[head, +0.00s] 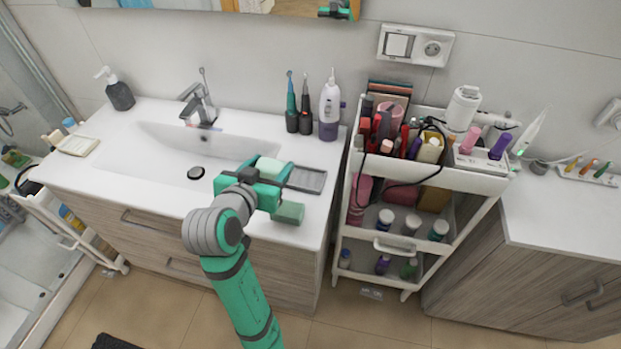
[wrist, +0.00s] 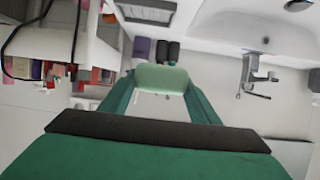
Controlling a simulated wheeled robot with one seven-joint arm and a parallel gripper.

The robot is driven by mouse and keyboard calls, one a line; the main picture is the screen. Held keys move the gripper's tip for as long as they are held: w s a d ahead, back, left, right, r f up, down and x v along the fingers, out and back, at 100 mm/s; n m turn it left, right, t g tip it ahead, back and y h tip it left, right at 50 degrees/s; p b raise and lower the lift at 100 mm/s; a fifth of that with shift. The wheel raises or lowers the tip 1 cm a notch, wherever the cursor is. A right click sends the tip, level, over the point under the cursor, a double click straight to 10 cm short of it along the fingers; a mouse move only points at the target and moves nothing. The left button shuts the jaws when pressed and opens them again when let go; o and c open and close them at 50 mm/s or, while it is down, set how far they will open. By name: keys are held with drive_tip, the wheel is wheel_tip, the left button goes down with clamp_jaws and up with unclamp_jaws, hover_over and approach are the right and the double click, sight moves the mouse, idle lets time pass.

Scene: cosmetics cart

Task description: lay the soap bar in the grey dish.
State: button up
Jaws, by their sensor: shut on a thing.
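The soap bar (wrist: 162,79) is a pale green rounded block between the two fingers of my gripper (wrist: 160,92) in the wrist view. My gripper is shut on the soap bar over the right part of the sink counter. The grey dish (head: 308,181) is a flat rectangular tray on the counter, just right of my gripper. It also shows at the top edge of the wrist view (wrist: 148,14). I see no soap in its visible part.
The sink basin (head: 165,150) lies to the left. Two dark-based toothbrushes (head: 305,120) and a white bottle (head: 329,105) stand behind the dish. A loaded white cart (head: 470,180) stands right of the counter.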

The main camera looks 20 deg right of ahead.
sight(256, 163)
drive_tip(key=w+a, duration=0.2)
drive_tip(key=shift+a+r, duration=0.15)
drive_tip(key=shift+a, duration=0.25)
drive_tip(key=w+d+f, duration=0.1)
drive_tip(key=d+f, duration=0.1)
drive_tip(key=d, duration=0.1)
drive_tip(key=w+d+f, duration=0.1)
drive_tip(key=d+f, duration=0.2)
drive_tip(key=d, duration=0.1)
drive_tip(key=w+d+f, duration=0.1)
drive_tip(key=d+f, duration=0.2)
drive_tip(key=d, duration=0.1)
drive_tip(key=shift+w+d, duration=0.2)
drive_tip(key=shift+w, duration=0.2)
drive_tip(key=shift+w+d+f, duration=0.15)
drive_tip(key=shift+d+f, duration=0.35)
drive_tip(key=shift+f, duration=0.15)
drive_tip(key=shift+w+d+f, duration=0.1)
drive_tip(key=shift+d+f, duration=0.05)
drive_tip(key=shift+f, duration=0.75)
drive_tip(key=shift+d+f, duration=0.1)
drive_tip(key=shift+f, duration=0.75)
drive_tip(key=shift+f, duration=0.15)
drive_tip(key=o, duration=0.8)
